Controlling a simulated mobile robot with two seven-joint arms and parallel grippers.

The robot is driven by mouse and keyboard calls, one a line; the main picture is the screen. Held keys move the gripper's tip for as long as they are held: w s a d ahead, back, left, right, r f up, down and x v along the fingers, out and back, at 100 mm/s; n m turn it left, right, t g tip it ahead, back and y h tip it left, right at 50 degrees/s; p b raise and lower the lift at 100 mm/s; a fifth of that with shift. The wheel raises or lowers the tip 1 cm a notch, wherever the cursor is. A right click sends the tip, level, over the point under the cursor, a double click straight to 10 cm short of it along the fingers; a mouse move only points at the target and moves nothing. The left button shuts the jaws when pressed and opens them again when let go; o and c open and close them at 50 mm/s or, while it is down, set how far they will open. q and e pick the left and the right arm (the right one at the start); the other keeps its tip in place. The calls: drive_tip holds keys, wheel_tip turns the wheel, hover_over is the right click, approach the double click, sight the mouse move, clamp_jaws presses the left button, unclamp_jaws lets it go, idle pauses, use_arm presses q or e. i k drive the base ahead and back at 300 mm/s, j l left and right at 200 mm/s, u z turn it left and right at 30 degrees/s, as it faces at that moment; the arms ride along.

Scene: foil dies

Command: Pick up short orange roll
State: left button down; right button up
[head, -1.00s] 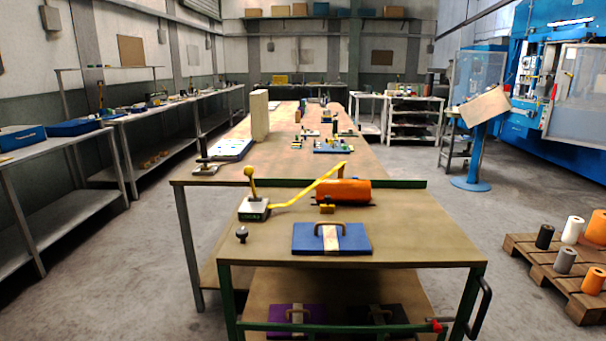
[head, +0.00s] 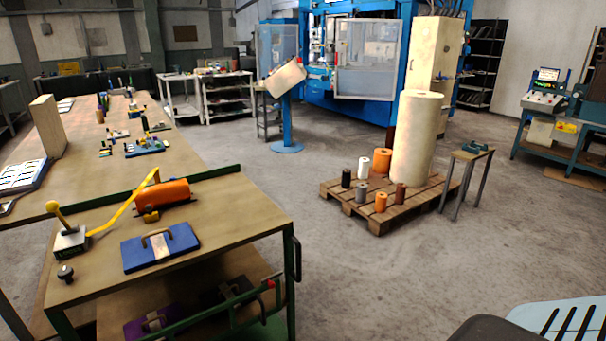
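On the wooden pallet (head: 427,200) right of centre stand several rolls. A short orange roll (head: 381,202) stands upright near the pallet's front edge, between a short grey roll (head: 362,192) and a small brown roll (head: 400,193). A wider, taller orange roll (head: 382,161) stands behind it. Neither of my grippers is in view.
The green-framed cart (head: 240,228) stands at front left, holding a blue die (head: 186,238). A tall cream roll (head: 417,140) stands on the pallet; a small side table (head: 472,156) is right of it. Open concrete floor (head: 400,270) lies before the pallet. A chair (head: 568,318) is at bottom right.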

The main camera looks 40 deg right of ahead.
sight(381, 198)
drive_tip(key=z, duration=1.6)
